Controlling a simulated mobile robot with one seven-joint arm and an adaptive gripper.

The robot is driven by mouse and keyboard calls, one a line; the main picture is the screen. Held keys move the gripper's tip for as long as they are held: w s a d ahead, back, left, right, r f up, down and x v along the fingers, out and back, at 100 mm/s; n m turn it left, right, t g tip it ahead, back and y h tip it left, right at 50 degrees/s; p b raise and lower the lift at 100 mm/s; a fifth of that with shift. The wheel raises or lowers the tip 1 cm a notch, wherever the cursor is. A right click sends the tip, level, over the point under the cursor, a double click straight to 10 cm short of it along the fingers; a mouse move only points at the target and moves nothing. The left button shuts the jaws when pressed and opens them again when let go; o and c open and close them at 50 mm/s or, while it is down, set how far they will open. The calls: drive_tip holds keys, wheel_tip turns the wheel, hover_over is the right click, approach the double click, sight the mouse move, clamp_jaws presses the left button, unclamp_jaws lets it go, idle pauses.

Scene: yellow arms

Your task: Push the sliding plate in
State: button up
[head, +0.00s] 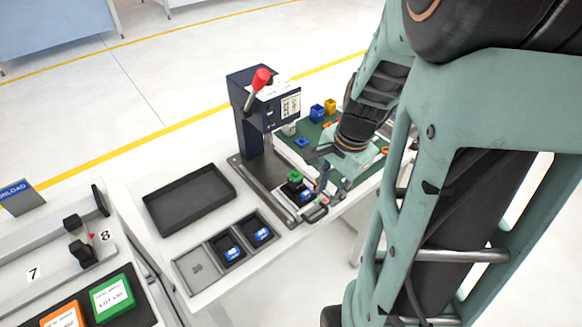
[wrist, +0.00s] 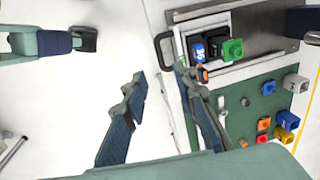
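The sliding plate (wrist: 181,17) is a grey plate at the foot of a dark blue press (head: 252,105). It carries a black fixture with a blue piece (wrist: 198,50) and a green piece (wrist: 232,49); the green piece also shows in the head view (head: 295,176). A black loop handle (wrist: 160,46) sticks out at the plate's front end; in the head view it is near the table edge (head: 317,213). My gripper (wrist: 160,82) is open and empty. Its right finger is close to the handle; I cannot tell whether they touch. The head view shows my gripper (head: 331,190) beside the plate's front end.
A black tray (head: 190,199) and a grey tray (head: 200,268) with blue pieces in black holders stand left of the press. A green board (wrist: 240,115) with small coloured blocks lies on the other side.

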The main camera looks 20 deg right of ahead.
sight(319, 216)
drive_tip(key=shift+f, duration=0.1)
drive_tip(key=f+b, duration=0.3)
drive_tip(key=w+f+b, duration=0.1)
drive_tip(key=f+b, duration=0.2)
drive_tip(key=f, duration=0.1)
drive_tip(key=f+b, duration=0.3)
drive_tip(key=shift+w+a+f, duration=0.25)
drive_tip(key=shift+w+a, duration=0.05)
drive_tip(key=shift+w, duration=0.05)
drive_tip(key=shift+c, duration=0.2)
clamp_jaws()
